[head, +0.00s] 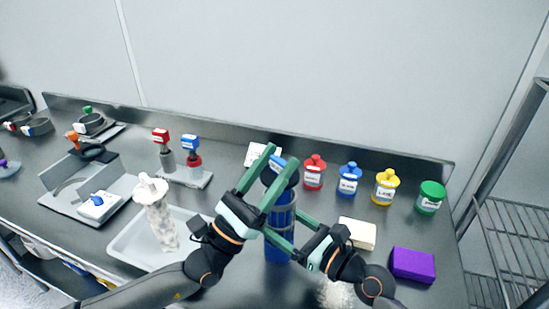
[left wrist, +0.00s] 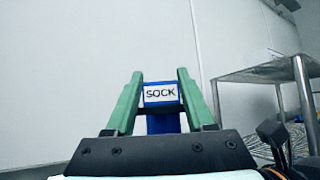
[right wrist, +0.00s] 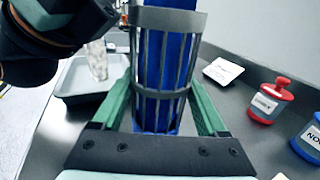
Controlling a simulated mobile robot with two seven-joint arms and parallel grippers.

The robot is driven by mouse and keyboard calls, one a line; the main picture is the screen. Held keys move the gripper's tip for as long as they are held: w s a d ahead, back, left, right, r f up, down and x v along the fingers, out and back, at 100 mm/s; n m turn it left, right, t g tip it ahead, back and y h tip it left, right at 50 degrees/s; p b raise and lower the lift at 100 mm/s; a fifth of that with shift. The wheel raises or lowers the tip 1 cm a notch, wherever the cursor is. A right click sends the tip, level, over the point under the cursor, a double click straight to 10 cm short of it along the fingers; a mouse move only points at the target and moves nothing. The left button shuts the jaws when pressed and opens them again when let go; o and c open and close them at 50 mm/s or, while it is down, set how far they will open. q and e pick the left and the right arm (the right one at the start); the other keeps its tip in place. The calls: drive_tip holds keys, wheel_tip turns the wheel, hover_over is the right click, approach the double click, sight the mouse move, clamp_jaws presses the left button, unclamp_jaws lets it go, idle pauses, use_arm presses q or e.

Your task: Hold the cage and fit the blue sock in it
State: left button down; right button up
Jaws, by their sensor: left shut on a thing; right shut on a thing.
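The cage (right wrist: 161,92) is a grey upright cylinder of bars and bands. In the right wrist view it stands between the fingers of my right gripper (right wrist: 165,110), which is shut on it. The blue sock (right wrist: 153,55) is a long blue tube that shows inside the cage through its bars, down to the lower part. My left gripper (left wrist: 160,85) is shut on the sock's blue top, marked SOCK (left wrist: 160,93). In the head view my left gripper (head: 280,163) is above the cage (head: 281,215), and my right gripper (head: 283,236) is lower. The cage's bottom is hidden.
A white tray (head: 128,245) with a white-topped, mottled cylinder (head: 161,215) stands to the left. Red (head: 314,175), blue (head: 348,182), yellow (head: 385,189) and green (head: 431,198) jars stand behind at right. A cream block (head: 357,233) and purple block (head: 413,264) lie at right.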

sight(275, 177)
use_arm(q)
drive_tip(key=shift+f, duration=0.15)
drive_tip(key=shift+f, duration=1.3)
drive_tip(key=shift+f, duration=0.15)
drive_tip(key=shift+f, duration=0.2)
drive_tip(key=shift+c, duration=0.9)
unclamp_jaws()
drive_tip(key=shift+f, duration=0.1)
